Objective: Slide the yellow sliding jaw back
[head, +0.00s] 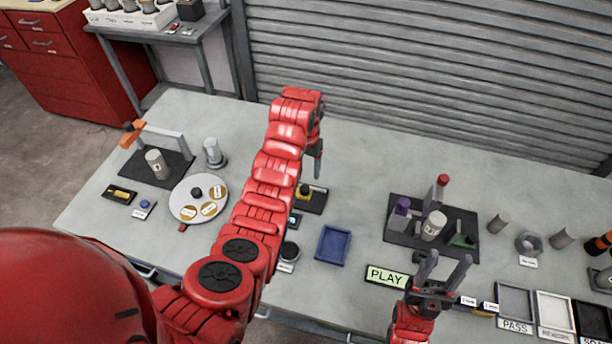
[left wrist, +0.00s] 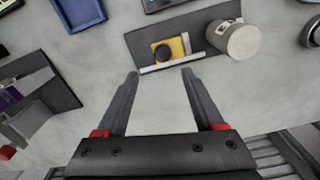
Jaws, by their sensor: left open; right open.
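The yellow sliding jaw (left wrist: 183,44) has a round black knob and sits on a dark base plate (left wrist: 200,31) in the left wrist view. A thin pale bar runs along its near edge, and a grey cylinder (left wrist: 241,43) stands at the plate's right. In the head view the jaw (head: 304,193) shows beside my left arm, which hides part of the fixture. My left gripper (left wrist: 160,73) is open and empty, its fingertips pointing toward the jaw, just short of the pale bar. My right gripper (head: 441,262) is open and empty near the front of the table.
A blue tray (head: 333,244) lies right of the jaw fixture. A dark plate with upright parts (head: 398,235) stands farther right. A round turntable (head: 185,208) is to the left. A shutter wall (head: 420,80) closes the back; the back of the table is mostly clear.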

